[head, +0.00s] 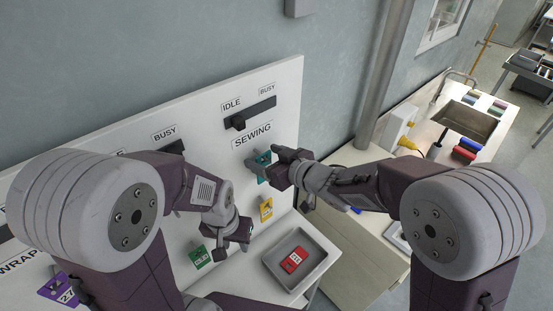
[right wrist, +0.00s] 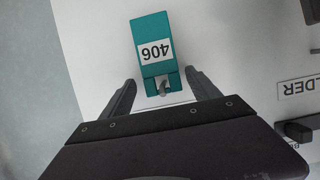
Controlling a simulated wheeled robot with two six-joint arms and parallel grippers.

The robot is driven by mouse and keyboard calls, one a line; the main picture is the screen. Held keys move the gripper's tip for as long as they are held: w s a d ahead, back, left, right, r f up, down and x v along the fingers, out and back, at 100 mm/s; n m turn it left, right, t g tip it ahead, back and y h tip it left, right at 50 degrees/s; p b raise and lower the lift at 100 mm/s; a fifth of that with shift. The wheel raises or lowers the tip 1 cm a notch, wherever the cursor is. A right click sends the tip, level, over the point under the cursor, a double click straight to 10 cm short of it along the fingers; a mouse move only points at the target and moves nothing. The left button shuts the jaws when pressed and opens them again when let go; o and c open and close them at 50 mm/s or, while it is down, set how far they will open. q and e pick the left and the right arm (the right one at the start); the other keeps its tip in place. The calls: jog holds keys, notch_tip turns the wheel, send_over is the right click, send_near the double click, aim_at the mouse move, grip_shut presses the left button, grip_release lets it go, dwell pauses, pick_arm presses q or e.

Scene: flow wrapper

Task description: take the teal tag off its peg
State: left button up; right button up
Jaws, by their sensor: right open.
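The teal tag (head: 264,157) hangs on the white board below the SEWING label, partly covered by my right gripper (head: 268,163) in the head view. In the right wrist view the teal tag (right wrist: 155,50) shows its white 406 label upside down, with a metal peg (right wrist: 163,88) at its lower end. My right gripper (right wrist: 161,78) is open, its fingers on either side of the tag's peg end with gaps on both sides. My left gripper (head: 238,236) is low in front of the board; its jaws are not clear.
A yellow tag (head: 266,210), a green tag (head: 200,257) and a purple tag (head: 58,290) are on the board. A grey tray (head: 318,262) below holds a red tag (head: 293,260). A black slider (head: 250,114) sits above SEWING. A counter with a sink (head: 463,122) stands right.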

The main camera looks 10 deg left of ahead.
jog(key=shift+a, duration=0.35)
jog(key=shift+s, duration=0.2)
pick_arm(q)
jog(key=shift+s+r, duration=0.2)
jog(key=shift+s, duration=0.2)
pick_arm(e)
jog(key=shift+w+d, duration=0.1)
jog(key=shift+w, duration=0.1)
jog(key=c, duration=0.4)
jog(key=shift+w+f, duration=0.1)
jog(key=c, duration=1)
pick_arm(q)
jog(key=shift+w, duration=0.1)
jog(key=shift+r, duration=0.15)
pick_arm(e)
jog(key=shift+s+r, duration=0.2)
jog(key=shift+r, duration=0.05)
pick_arm(q)
jog(key=shift+w+r+p, duration=0.1)
jog(key=shift+r+p, duration=0.2)
jog(key=shift+p, duration=0.2)
pick_arm(e)
jog(key=shift+w+r, duration=0.1)
jog(key=shift+r, duration=0.15)
